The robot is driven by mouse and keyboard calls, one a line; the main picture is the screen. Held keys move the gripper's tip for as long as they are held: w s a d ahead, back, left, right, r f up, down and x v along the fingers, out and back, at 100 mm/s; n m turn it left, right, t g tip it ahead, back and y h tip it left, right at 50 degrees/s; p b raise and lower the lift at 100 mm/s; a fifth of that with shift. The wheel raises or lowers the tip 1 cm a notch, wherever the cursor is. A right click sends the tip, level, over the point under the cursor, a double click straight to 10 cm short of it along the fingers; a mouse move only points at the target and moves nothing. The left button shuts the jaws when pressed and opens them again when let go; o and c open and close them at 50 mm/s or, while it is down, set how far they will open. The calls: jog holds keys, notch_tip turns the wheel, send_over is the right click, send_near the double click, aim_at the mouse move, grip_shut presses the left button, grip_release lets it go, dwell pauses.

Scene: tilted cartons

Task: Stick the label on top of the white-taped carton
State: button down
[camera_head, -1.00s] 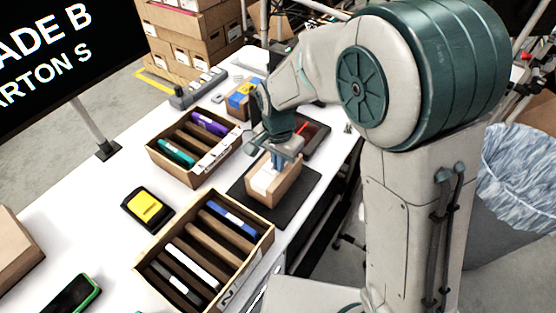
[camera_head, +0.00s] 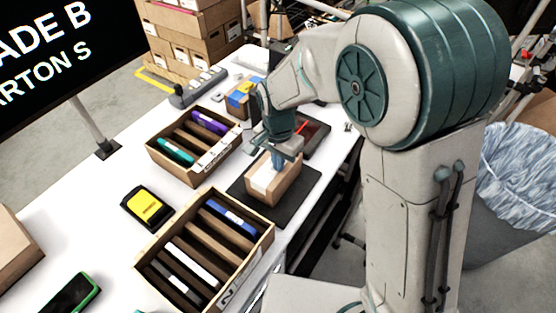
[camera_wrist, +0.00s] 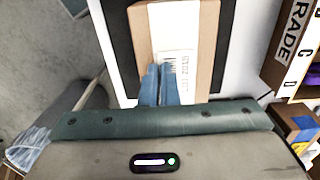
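The carton (camera_head: 285,184) stands on a black mat, with white tape along its top; it also shows in the wrist view (camera_wrist: 207,45). A white label (camera_wrist: 184,82) with a printed barcode and text lies over the tape on the carton top in the wrist view. My gripper (camera_head: 278,166) is over the carton top, pointing down. In the wrist view its blue fingers (camera_wrist: 159,72) are side by side, close together, and overlap the label's left part. Whether the fingertips touch the label is not clear.
Two open boxes with coloured dividers, one near (camera_head: 262,222) and one farther (camera_head: 160,158), stand left of the mat (camera_head: 297,204). A yellow-black device (camera_head: 148,208) lies on the white table. A dark tray (camera_head: 314,143) is behind the carton.

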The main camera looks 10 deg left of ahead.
jog(key=c, duration=1.6)
grip_release()
jog(key=shift+r, duration=0.1)
notch_tip(320, 180, up, 20)
jog(key=p, duration=0.4)
jog(key=shift+f, duration=0.2)
